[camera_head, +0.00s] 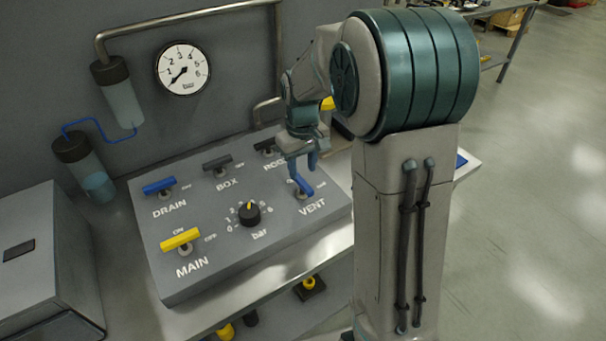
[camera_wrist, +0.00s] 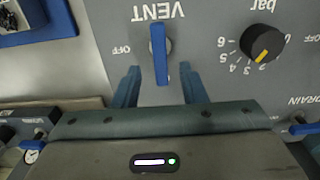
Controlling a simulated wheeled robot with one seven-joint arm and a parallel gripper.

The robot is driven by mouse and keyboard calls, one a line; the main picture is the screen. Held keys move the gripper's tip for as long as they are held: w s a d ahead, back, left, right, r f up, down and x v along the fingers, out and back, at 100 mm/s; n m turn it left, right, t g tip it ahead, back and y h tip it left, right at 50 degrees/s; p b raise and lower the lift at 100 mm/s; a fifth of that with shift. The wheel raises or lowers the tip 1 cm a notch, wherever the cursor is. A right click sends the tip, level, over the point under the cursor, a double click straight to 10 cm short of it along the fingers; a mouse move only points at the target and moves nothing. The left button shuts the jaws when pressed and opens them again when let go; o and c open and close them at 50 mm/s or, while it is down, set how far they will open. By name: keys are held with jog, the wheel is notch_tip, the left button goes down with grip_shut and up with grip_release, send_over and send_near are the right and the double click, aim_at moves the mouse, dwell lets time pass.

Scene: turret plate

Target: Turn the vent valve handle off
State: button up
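The vent valve handle (camera_head: 302,186) is a short blue lever at the right of the grey panel, above the word VENT. In the wrist view the handle (camera_wrist: 159,55) points away from the VENT lettering, toward my gripper. The OFF label (camera_wrist: 121,50) sits to one side of it, and the lever does not point at it. My gripper (camera_head: 303,162) is over the panel at the handle. In the wrist view its two blue fingers (camera_wrist: 158,78) are open, one each side of the lever's free end, with gaps on both sides. Whether the fingertips reach down to lever height is unclear.
The black bar knob (camera_head: 249,214) stands left of the vent handle. The blue drain (camera_head: 159,186), yellow main (camera_head: 180,239) and dark box (camera_head: 217,164) handles share the panel (camera_head: 290,232). A black handle behind is partly hidden by my arm. A pressure gauge (camera_head: 183,68) hangs on the wall.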

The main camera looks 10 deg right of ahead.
aim_at(302, 181)
jog(key=shift+f, duration=1.95)
grip_shut()
